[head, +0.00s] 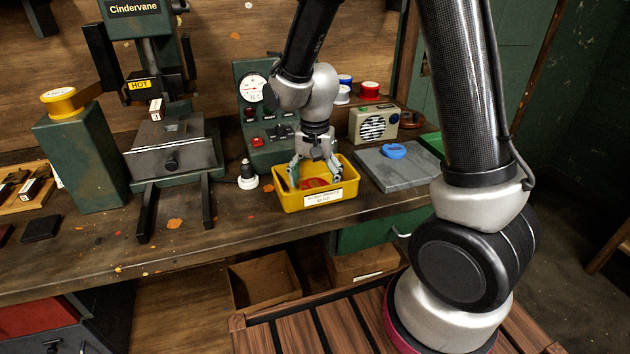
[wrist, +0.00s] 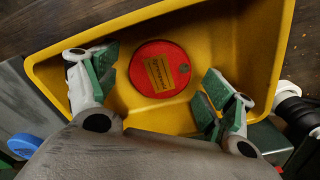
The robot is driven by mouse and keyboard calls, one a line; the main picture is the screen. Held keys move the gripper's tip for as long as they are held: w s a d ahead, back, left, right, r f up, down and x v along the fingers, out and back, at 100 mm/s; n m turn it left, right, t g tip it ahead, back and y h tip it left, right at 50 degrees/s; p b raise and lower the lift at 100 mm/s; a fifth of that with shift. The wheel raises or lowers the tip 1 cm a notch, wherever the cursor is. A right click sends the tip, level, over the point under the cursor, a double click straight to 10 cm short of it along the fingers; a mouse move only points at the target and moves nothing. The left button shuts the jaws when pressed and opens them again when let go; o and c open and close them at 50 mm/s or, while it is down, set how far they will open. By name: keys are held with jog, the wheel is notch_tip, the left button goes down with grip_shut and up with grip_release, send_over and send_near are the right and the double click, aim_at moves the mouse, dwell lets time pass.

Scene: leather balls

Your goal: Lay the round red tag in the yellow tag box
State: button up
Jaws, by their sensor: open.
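In the head view the red tag (head: 314,183) shows inside the yellow tag box (head: 290,202), partly behind the front wall. My gripper (head: 315,180) reaches down into the box. In the wrist view my gripper (wrist: 160,88) is open, with one green-padded finger to each side of the tag and a gap between each finger and the tag. Nothing is held.
A grey slab (head: 398,169) with a blue tag (head: 394,151) on it stands right of the box. A green gauge panel (head: 252,125) and a beige speaker box (head: 374,124) stand behind. A black-and-white knobbed piece (head: 247,176) is close on the left.

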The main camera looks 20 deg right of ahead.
aim_at(315, 185)
notch_tip(315, 185, up, 11)
jog(key=s+d+r+n+t, duration=0.2)
jog(key=s+d+r+n, duration=0.1)
jog(key=s+d+r, duration=0.2)
jog(key=s+d+r+n+t, duration=0.2)
jog(key=s+d+r, duration=0.4)
jog(key=s+d, duration=0.4)
jog(key=s+n, duration=0.1)
jog(key=s, duration=0.3)
jog(key=shift+n, duration=0.3)
dwell(1.1)
